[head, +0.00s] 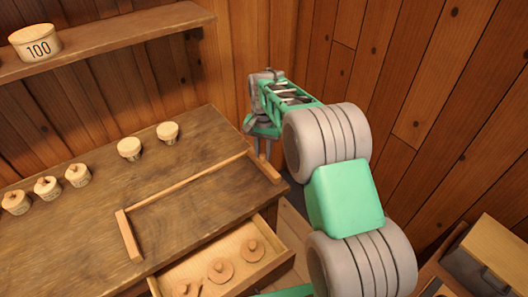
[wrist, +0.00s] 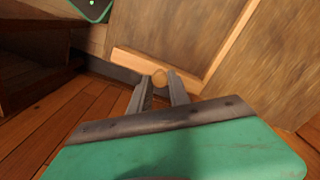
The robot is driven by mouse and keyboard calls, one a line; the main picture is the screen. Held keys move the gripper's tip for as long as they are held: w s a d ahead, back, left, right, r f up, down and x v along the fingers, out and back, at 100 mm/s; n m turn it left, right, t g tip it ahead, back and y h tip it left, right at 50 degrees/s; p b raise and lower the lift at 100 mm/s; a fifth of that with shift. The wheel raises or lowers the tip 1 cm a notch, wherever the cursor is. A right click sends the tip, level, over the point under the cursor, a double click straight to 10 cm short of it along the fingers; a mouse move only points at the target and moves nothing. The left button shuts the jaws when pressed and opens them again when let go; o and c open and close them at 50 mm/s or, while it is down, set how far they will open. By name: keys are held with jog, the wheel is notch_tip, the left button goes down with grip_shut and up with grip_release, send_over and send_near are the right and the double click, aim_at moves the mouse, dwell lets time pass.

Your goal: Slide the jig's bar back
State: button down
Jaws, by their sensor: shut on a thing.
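The jig is a light wood frame on the brown bench. Its long bar (head: 185,183) runs along the back, with a short end piece (head: 130,237) at the left and another (head: 270,169) at the right. The right end piece also shows in the wrist view (wrist: 127,55), where the long strip (wrist: 230,45) meets it. My gripper (head: 263,154) is at this right end, fingers pointing down. Whether the knob belongs to the bar is unclear.
Several small lidded pots (head: 130,149) stand on the bench (head: 80,233) behind the jig. An open drawer (head: 265,268) holding round wooden pieces juts out below. A shelf (head: 110,45) carries a pot marked 100 (head: 36,43). Plank walls close in behind and right.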

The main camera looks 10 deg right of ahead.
aim_at(264, 155)
jog(key=shift+w+d+r, duration=0.1)
jog(key=c, duration=1.3)
grip_release()
jog(key=shift+d, duration=0.2)
jog(key=shift+c, duration=0.2)
jog(key=shift+o, duration=0.5)
jog(key=shift+a, duration=0.15)
notch_tip(264, 155, up, 7)
jog(key=shift+b, duration=0.6)
jog(key=shift+r, duration=0.35)
